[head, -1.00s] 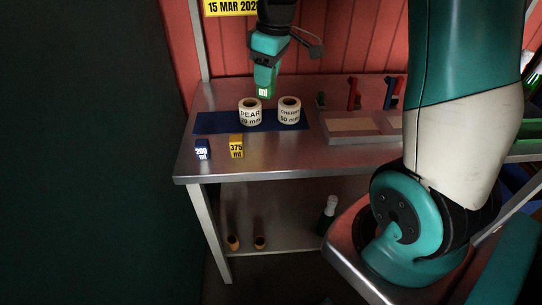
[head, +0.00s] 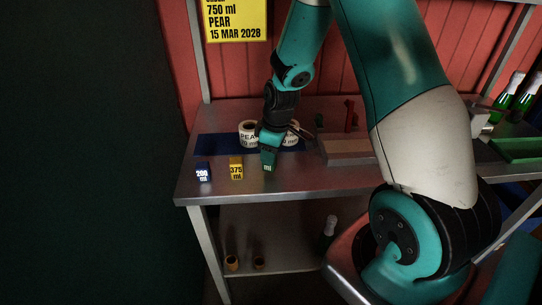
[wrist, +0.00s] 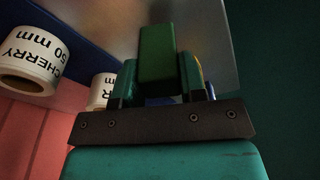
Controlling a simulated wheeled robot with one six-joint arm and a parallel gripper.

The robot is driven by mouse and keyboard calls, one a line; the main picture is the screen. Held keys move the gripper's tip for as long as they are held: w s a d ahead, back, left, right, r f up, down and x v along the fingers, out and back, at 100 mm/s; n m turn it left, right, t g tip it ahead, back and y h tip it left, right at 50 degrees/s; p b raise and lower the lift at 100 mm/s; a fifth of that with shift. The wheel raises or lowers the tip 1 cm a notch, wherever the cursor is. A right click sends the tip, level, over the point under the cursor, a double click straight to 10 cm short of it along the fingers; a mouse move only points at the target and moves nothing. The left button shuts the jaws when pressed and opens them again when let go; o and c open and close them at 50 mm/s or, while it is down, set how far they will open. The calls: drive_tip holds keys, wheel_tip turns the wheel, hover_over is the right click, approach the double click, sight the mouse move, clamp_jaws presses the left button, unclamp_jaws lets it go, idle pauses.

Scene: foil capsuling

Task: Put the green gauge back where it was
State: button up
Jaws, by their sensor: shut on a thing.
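The green gauge (head: 267,168) shows in the head view low between my fingers, with "ml" on its visible face. It also shows in the wrist view as a plain green block (wrist: 157,52). My gripper (head: 269,153) is shut on it, and the fingers (wrist: 158,82) cover its sides. The gauge is at the table's front, right of the yellow 375 ml gauge (head: 236,168) and the blue 200 ml gauge (head: 203,172), roughly in line with them. I cannot tell whether it touches the table.
A PEAR roll (head: 248,134) and a partly hidden CHERRY roll (wrist: 28,62) stand on the blue mat (head: 211,145) behind. A tray (head: 345,151) lies to the right, with a red stand (head: 349,116) behind it. The steel table (head: 225,189) is clear along its front.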

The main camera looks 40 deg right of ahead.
drive_tip(key=shift+f, duration=1.05)
drive_tip(key=shift+f, duration=0.2)
drive_tip(key=o, duration=1)
drive_tip(key=shift+r, duration=0.15)
wheel_tip(320, 180, up, 12)
drive_tip(key=s+d+b, duration=0.1)
drive_tip(key=b, duration=0.1)
drive_tip(key=s+a+r+y, duration=0.1)
drive_tip(key=s+a+r, duration=0.35)
drive_tip(key=a, duration=0.35)
drive_tip(key=s+a+r+y, duration=0.1)
drive_tip(key=s+a+r, duration=0.2)
drive_tip(key=s+a, duration=0.35)
drive_tip(key=s+a+r+g+y, duration=0.1)
drive_tip(key=s+a+r, duration=0.1)
drive_tip(key=s+a, duration=0.6)
drive_tip(key=shift+s+a+r+g, duration=0.15)
drive_tip(key=shift+s+a+g, duration=0.2)
drive_tip(key=shift+s, duration=0.75)
